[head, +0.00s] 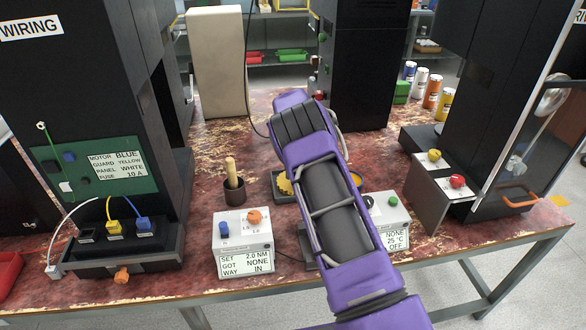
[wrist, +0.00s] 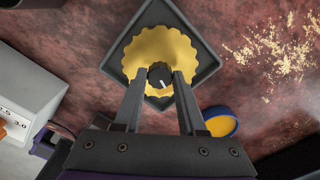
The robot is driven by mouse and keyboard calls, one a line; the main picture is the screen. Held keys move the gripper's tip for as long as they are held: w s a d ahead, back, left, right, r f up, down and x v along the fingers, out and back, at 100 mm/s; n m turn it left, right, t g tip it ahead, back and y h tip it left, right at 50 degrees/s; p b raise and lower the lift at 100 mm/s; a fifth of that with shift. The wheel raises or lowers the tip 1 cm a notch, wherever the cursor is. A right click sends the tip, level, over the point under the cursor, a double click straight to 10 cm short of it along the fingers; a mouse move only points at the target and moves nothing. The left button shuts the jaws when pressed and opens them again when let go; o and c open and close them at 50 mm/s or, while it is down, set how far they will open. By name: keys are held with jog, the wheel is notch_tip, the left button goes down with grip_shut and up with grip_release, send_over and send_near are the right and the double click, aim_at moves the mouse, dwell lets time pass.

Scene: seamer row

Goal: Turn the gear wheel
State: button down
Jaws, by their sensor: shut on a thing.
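The yellow gear wheel (wrist: 184,50) lies in a dark square tray (wrist: 117,68) in the wrist view. A black knob (wrist: 160,75) with a white mark stands at its middle. My gripper (wrist: 160,81) is over the wheel, its two fingers shut on the knob from both sides. The wheel's near teeth are partly hidden by the fingers. In the head view only the left edge of the gear wheel (head: 285,184) shows beside my purple arm, which hides the gripper and the rest of the wheel.
A white control box (head: 243,240) with blue and orange knobs stands left of my arm; another box (head: 389,215) with a green button stands right. A dark cup (head: 234,190) holds a wooden handle behind. A round blue-rimmed yellow thing (wrist: 220,121) lies beside the tray.

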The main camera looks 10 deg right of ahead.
jog(key=m, duration=0.4)
jog(key=shift+m, duration=0.3)
jog(key=m+p, duration=0.1)
jog(key=m, duration=0.3)
jog(key=shift+m, duration=0.3)
jog(key=c, duration=0.5)
grip_release()
notch_tip(320, 180, up, 17)
jog(key=p, duration=0.3)
jog(key=shift+r, duration=0.2)
